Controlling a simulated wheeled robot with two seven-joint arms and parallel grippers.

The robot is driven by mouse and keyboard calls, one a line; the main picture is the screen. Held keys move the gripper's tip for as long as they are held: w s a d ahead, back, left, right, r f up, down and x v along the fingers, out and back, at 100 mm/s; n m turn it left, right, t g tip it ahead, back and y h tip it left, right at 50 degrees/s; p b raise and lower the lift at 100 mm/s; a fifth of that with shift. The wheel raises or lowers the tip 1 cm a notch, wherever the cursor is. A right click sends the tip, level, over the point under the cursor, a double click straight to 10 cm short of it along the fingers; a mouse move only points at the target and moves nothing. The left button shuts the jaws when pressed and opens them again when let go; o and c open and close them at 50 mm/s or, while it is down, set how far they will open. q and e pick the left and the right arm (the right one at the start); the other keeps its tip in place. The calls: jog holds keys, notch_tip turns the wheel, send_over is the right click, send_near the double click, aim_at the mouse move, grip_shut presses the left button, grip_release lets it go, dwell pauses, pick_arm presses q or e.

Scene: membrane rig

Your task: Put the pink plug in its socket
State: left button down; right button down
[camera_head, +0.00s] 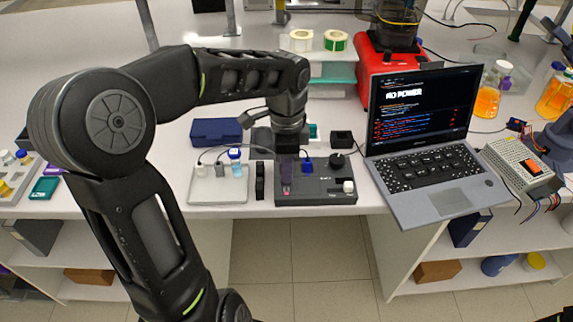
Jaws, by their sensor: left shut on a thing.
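My left gripper (287,172) points straight down over the left part of a dark control box (318,197) at the table's front. It is shut on the pink plug (286,188), of which only a small pinkish-purple part shows below the fingers. The plug is at or just above the box's top face; I cannot tell whether it touches. The socket is hidden under the gripper or too small to make out. A blue plug or connector (308,164) stands on the box to the right of the gripper.
A white tray (218,197) with small bottles and cables lies left of the box, with a narrow black block (260,181) between. An open laptop (425,160) showing "NO POWER" stands to the right. A blue case (216,131) lies behind. The table's front edge is close.

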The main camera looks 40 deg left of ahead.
pick_arm(q)
jog(key=shift+s+f+b, duration=0.1)
jog(key=shift+f+b, duration=1.15)
jog(key=shift+f, duration=0.75)
jog(key=c, duration=1.2)
grip_release()
jog(key=shift+f, duration=0.2)
jog(key=shift+s, duration=0.1)
jog(key=r, duration=0.8)
jog(key=shift+w+a+r, duration=0.1)
jog(key=shift+w+r, duration=0.1)
jog(key=shift+w, duration=0.05)
